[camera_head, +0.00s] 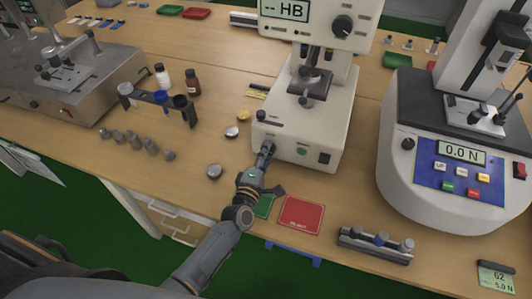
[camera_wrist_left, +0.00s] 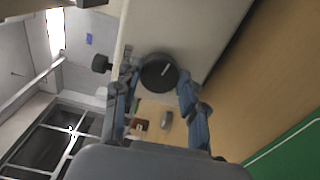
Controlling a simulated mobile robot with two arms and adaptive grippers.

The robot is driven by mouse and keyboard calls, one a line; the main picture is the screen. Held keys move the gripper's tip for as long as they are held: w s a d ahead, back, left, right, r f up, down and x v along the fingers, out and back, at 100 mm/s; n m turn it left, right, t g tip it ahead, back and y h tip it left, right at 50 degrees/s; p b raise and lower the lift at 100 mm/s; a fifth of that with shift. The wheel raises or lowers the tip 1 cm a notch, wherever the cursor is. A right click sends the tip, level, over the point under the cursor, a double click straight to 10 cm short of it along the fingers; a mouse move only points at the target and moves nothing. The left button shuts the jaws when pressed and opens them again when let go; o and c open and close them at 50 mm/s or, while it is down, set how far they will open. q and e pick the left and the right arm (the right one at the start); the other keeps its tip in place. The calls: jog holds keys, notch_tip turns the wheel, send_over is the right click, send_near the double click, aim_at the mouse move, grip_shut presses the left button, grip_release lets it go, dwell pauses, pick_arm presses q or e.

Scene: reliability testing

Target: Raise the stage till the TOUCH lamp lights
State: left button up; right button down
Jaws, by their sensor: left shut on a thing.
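The hardness tester (camera_head: 335,110) stands at the back middle, its display (camera_head: 283,10) reading "-- HB". Its dark stage (camera_head: 310,80) sits under the head on a short column. I cannot make out the TOUCH lamp or whether it is lit. My left gripper (camera_head: 267,156) is at the front left of the tester's base. In the left wrist view a round black knob (camera_wrist_left: 158,72) with a white mark lies between its two fingers (camera_wrist_left: 157,90), and the gripper is shut on it. In the head view the gripper hides this knob. My right gripper is not in view.
A force tester (camera_head: 450,150) reading 0.0 N stands at right. A red mat (camera_head: 301,215) and a partly hidden green mat (camera_head: 264,207) lie near the front edge. A rack (camera_head: 375,245) stands right of them. Bottles (camera_head: 193,82) and several grey cylinders (camera_head: 134,141) stand left.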

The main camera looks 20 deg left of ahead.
pick_arm(q)
jog(key=shift+f, duration=0.1)
dwell(0.3)
jog(key=o, duration=1.1)
jog(key=shift+o, duration=0.2)
jog(key=s, duration=1.2)
jog(key=shift+a, duration=0.15)
